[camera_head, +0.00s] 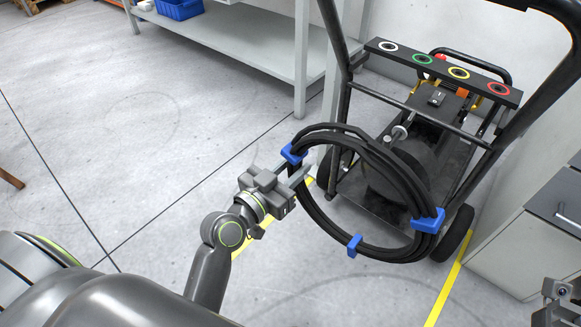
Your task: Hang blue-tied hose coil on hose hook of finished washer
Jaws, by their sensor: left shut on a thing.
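The hose coil (347,243) is a black ring with several blue ties, held tilted in front of the finished washer (437,155), a black-framed machine on wheels. My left gripper (296,175) is shut on the coil's left side, just below one blue tie. I cannot tell how far the coil is from the peg. My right gripper (561,300) is only partly in view at the bottom right corner; its jaws are unclear.
A grey shelf bench (235,37) with a blue bin (180,8) stands at the back left. A grey drawer cabinet (525,250) stands right of the washer. Yellow tape (447,293) marks the floor. The floor at left is mostly clear.

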